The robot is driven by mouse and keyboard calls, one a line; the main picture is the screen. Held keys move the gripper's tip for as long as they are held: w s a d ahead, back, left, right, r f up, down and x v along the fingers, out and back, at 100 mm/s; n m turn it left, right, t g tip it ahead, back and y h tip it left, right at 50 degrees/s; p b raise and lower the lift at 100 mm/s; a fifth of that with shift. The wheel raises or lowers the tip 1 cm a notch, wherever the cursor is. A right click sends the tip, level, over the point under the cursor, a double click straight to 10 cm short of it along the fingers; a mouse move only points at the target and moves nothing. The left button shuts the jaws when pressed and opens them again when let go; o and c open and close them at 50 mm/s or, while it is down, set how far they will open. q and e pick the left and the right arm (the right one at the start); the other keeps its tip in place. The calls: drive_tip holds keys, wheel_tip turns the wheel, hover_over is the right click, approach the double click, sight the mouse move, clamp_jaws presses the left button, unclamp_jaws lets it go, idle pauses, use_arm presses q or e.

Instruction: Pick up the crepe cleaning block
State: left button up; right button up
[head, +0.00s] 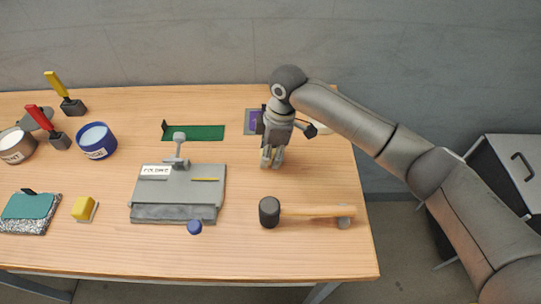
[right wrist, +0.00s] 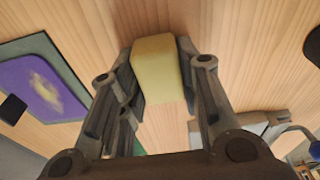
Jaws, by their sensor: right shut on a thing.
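The crepe cleaning block (right wrist: 156,62) is a pale yellow, smooth block in the right wrist view, between the two fingers of my right gripper (right wrist: 161,78). The fingers are shut on its sides. In the head view my right gripper (head: 271,160) points down over the back right of the table, and the block is mostly hidden by the fingers there. I cannot tell whether the block touches the table or is lifted. My left gripper is not in view.
A grey press (head: 180,190) stands at the middle, with a mallet (head: 305,211) to its right. A purple pad (right wrist: 40,85) lies near the gripper. Brushes, a blue tin (head: 96,141) and a yellow block (head: 83,207) are on the left.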

drive_tip(key=shift+r, duration=0.15)
drive_tip(key=shift+c, duration=0.2)
drive_tip(key=shift+r, duration=0.2)
wheel_tip(320, 180, up, 2)
drive_tip(key=shift+w+r+b, duration=0.1)
drive_tip(key=shift+b, duration=0.6)
drive_tip(key=s+a+r+b, duration=0.2)
drive_tip(key=s+a+r, duration=0.2)
drive_tip(key=s+r, duration=0.6)
drive_tip(key=s, duration=0.3)
drive_tip(key=shift+s, duration=0.3)
